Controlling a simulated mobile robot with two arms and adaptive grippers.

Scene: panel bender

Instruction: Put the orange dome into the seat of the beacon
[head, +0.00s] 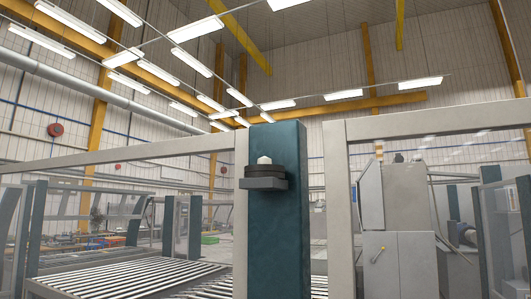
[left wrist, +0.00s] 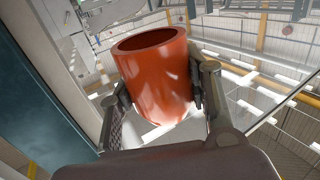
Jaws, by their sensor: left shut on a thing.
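The orange dome (left wrist: 152,85) is in the left wrist view, a hollow orange cup with its open round end toward the top of the picture. My left gripper (left wrist: 157,98) is shut on it, with one finger on each side. The beacon (head: 265,172) shows in the head view: a dark round base with a small white piece on top, on a grey bracket fixed to a teal post. The dome and both grippers are out of the head view. The beacon is not clearly seen in the left wrist view.
The teal post (head: 279,230) stands between pale frame beams (head: 140,154). Roller tables (head: 120,279) lie behind it on the left, and a grey machine cabinet (head: 400,265) stands on the right. The air around the beacon is clear in the head view.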

